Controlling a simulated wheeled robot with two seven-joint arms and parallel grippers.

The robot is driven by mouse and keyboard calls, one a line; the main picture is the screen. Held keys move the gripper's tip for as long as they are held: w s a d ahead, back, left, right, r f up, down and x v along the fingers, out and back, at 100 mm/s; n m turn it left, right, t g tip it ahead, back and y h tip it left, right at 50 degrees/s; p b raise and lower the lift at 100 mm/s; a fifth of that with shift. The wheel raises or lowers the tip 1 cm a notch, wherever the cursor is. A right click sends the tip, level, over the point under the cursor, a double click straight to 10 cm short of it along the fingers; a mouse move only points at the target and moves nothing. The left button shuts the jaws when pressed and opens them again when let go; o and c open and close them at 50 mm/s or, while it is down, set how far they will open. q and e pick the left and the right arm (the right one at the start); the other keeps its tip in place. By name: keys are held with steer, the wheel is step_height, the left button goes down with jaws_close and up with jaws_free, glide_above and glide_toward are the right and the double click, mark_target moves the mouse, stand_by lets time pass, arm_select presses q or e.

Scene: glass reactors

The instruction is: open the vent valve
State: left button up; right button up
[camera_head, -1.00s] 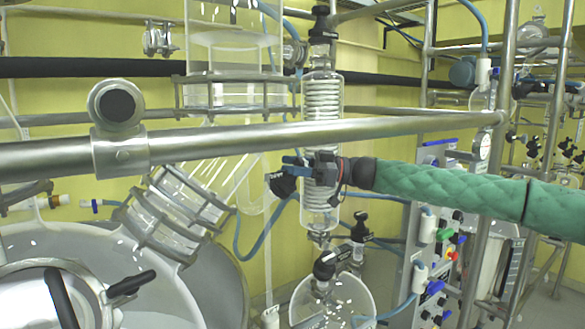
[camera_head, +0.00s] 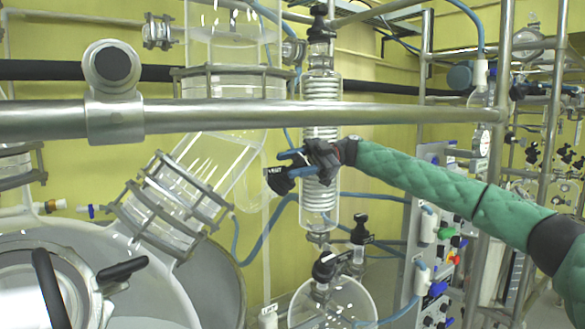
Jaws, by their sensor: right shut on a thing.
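The vent valve's black handle (camera_head: 281,183), with a small white label, sits left of the coiled glass condenser (camera_head: 321,100), behind the long steel rail. My right gripper (camera_head: 291,164) reaches in from the right, across the front of the condenser. Its blue fingers are shut on the handle, one above and one below the label. The valve's stem and its joint to the glass are hidden behind the handle and gripper. My left gripper is not in view.
A thick horizontal steel rail (camera_head: 240,116) crosses just above my right gripper. A round glass flask (camera_head: 332,304) with black-capped valves (camera_head: 359,230) stands below. A control panel (camera_head: 425,250) is to the right, and a large glass vessel (camera_head: 165,205) to the left.

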steer(key=shift+d+r, duration=0.1)
steer(key=shift+r, duration=0.1)
stand_by(0.3)
steer(key=o, duration=1)
steer(key=shift+d+f, duration=0.1)
